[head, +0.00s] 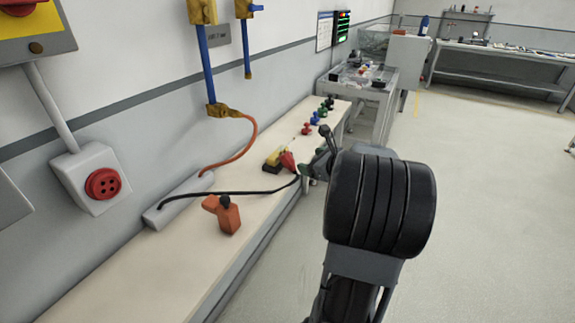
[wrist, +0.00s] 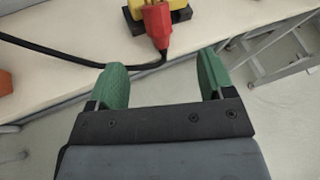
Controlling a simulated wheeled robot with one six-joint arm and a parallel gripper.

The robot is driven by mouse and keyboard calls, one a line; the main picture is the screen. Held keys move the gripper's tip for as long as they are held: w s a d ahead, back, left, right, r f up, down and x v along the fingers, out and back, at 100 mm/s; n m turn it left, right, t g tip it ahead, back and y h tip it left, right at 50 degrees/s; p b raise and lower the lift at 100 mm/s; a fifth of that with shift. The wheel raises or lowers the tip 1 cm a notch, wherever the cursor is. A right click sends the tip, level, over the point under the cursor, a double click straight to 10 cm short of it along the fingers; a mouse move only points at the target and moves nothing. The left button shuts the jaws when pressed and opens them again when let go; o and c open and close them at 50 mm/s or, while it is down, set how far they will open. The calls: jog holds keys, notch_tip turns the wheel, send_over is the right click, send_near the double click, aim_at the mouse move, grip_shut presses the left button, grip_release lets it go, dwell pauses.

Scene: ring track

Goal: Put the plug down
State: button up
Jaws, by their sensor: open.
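The red plug (head: 287,160) lies on the bench by a yellow and black block (head: 272,159), its black cable running left across the bench. In the wrist view the red plug (wrist: 157,25) is just beyond my gripper (wrist: 162,80), against the yellow and black block (wrist: 178,12). My gripper's green fingers are spread apart with nothing between them. In the head view my gripper (head: 312,170) is at the bench's front edge, partly hidden by my arm. Whether the plug sits in the block or only touches it I cannot tell.
The bench (head: 165,268) runs along the wall. A grey power strip (head: 180,200) and an orange tool (head: 225,213) lie on its near part. Several coloured knobs (head: 314,118) stand farther along. The floor (head: 480,200) at right is clear.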

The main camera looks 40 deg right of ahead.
aim_at(289, 158)
jog(key=x, duration=0.6)
jog(key=shift+w+f+b, duration=0.15)
jog(key=shift+w+b, duration=0.1)
jog(key=shift+b, duration=0.05)
jog(key=shift+a+b+x, duration=0.15)
jog(key=shift+x, duration=1.3)
jog(key=shift+a+b+x, duration=0.15)
jog(key=shift+x, duration=1.25)
jog(key=c, duration=1.1)
